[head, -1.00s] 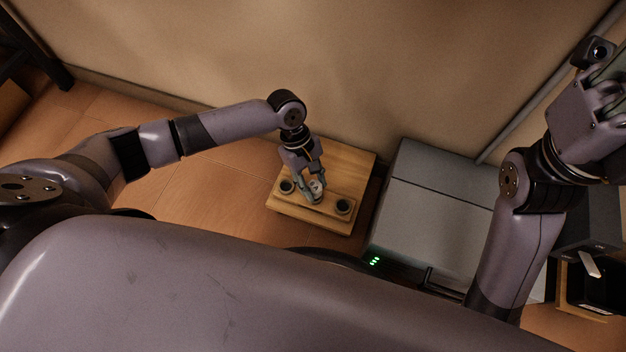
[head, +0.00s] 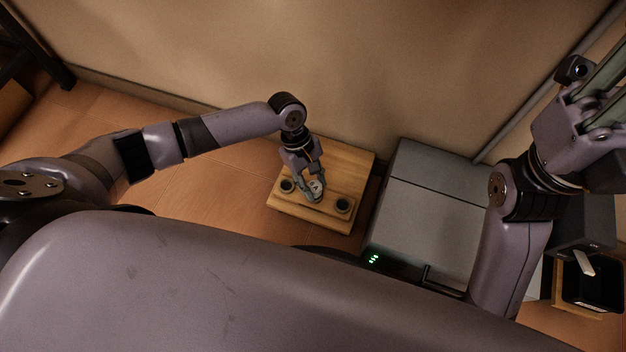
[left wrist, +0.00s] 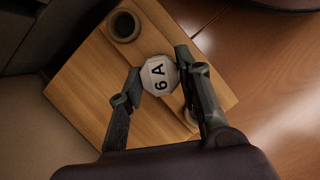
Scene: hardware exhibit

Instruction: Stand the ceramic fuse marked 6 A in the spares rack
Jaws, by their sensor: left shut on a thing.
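The ceramic fuse marked 6 A (left wrist: 159,74) is a pale, many-sided piece with its lettered end facing the left wrist camera. My left gripper (head: 315,195) is shut on it, with a finger on either side in the left wrist view (left wrist: 155,80). The fuse is over the wooden spares rack (head: 345,168), between two dark round sockets, the left one (head: 287,186) and the right one (head: 343,206). Whether its lower end is in a socket is hidden. My right gripper (head: 605,95) is at the right edge, partly cut off.
A grey box (head: 430,210) with green lights stands just right of the rack. A dark device (head: 585,225) and an open-topped wooden holder (head: 592,285) are at the far right. The wall is close behind. Wooden surface (head: 190,205) left of the rack is clear.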

